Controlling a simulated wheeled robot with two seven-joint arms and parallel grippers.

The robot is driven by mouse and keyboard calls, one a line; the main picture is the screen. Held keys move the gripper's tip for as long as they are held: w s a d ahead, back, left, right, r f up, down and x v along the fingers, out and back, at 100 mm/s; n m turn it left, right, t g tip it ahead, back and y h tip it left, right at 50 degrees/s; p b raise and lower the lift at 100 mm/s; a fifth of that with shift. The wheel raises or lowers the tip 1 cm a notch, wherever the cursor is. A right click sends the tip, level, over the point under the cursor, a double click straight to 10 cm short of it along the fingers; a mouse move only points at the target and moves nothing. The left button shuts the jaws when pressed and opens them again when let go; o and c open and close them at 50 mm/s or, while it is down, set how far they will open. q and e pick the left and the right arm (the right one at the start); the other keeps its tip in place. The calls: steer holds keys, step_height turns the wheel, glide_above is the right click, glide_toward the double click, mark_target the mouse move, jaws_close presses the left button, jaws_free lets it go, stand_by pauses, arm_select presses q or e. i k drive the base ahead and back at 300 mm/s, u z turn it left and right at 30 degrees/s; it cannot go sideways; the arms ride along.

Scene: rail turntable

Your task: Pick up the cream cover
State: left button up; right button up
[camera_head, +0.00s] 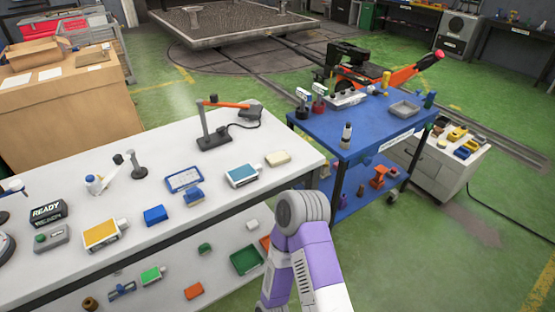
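A small cream cover (278,159), a low rounded block, lies flat on the white table (215,165) near its right end. It is just right of a blue-and-white box (242,175) and apart from it. Nothing holds or covers it. A purple and white arm of mine, with a grey rounded joint, rises from the bottom of the view in front of the table's near right corner. No gripper fingers show, so neither my left nor my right gripper is in view.
A lamp-like stand with an orange arm (228,104) stands behind the cover. A blue cart (365,125) with tools stands right of the table. Blue blocks (155,215) and a yellow-and-white box (101,234) lie further left. Green floor (430,265) is open at lower right.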

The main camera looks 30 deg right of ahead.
mark_target(275, 160)
steer(key=z, duration=2.35)
steer(key=i, duration=1.9)
steer(key=u, duration=2.9)
